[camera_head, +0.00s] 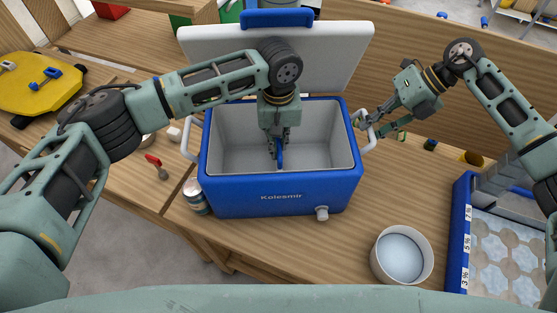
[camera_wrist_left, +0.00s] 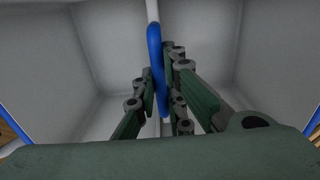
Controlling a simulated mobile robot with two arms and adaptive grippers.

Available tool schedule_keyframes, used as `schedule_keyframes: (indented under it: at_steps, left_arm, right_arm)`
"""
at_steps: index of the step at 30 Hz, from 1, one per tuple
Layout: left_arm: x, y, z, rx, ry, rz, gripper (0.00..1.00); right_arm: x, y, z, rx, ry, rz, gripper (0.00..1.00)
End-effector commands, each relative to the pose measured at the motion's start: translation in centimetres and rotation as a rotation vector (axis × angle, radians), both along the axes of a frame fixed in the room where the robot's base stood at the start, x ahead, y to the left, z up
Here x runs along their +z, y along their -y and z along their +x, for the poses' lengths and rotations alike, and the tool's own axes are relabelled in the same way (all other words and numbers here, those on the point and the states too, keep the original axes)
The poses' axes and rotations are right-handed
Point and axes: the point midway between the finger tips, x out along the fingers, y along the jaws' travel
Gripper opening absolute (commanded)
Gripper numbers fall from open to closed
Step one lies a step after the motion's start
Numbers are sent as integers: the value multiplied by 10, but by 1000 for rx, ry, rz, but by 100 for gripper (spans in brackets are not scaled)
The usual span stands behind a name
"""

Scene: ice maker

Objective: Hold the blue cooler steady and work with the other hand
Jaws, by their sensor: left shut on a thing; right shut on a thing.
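The blue cooler (camera_head: 260,185) stands upright on the wooden table with its white lid (camera_head: 330,60) open at the back. My left gripper (camera_head: 277,148) reaches down into the cooler from above. It is shut on a thin blue curved piece (camera_wrist_left: 155,55), which shows between its fingers in the left wrist view; what the piece belongs to is unclear. The cooler's pale inner walls (camera_wrist_left: 65,55) surround the fingers. My right gripper (camera_head: 366,120) is shut on the cooler's white right handle (camera_head: 370,139) from the outside.
A round white bowl (camera_head: 399,280) with pale contents stands front right. A blue-edged tray (camera_head: 461,225) with pale hexagonal shapes is at the far right. A small jar (camera_head: 194,197) stands by the cooler's left side, and a red-handled tool (camera_head: 154,160) lies further left.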

Motion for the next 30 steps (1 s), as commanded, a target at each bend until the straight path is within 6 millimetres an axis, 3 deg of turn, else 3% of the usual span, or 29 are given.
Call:
schedule_keyframes:
  at_steps: [11,30]
  left_arm:
    - [1,0,0,0,0,0,0]
    - [27,0,0,-1,0,-1,0]
  right_arm:
    - [0,1,0,-1,0,-1,0]
    - [0,1,0,-2,1,-1,0]
